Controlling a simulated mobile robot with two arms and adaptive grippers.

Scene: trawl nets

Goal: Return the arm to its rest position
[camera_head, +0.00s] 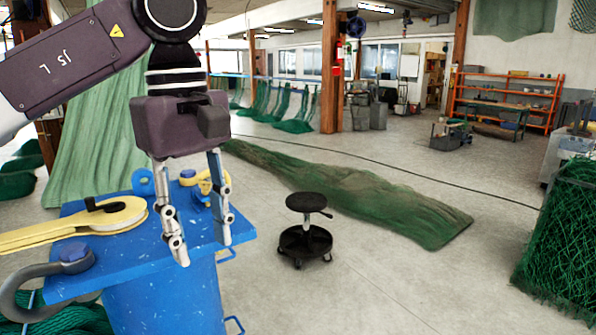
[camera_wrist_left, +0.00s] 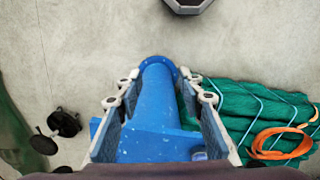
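My left gripper (camera_head: 202,248) hangs from the raised left arm in front of and above the blue stand (camera_head: 165,300) in the head view. Its two fingers point down and are apart, with nothing held between them. In the left wrist view the gripper (camera_wrist_left: 162,82) also shows open, with the blue stand's column (camera_wrist_left: 155,100) seen below between the fingers. My right gripper is in neither view.
On the stand's top lie a yellow tool (camera_head: 70,228) and a dark shackle (camera_head: 30,287). A black stool (camera_head: 306,203) stands on the floor to the right. A green net (camera_head: 350,190) lies behind it, and a net pile (camera_head: 560,240) stands far right.

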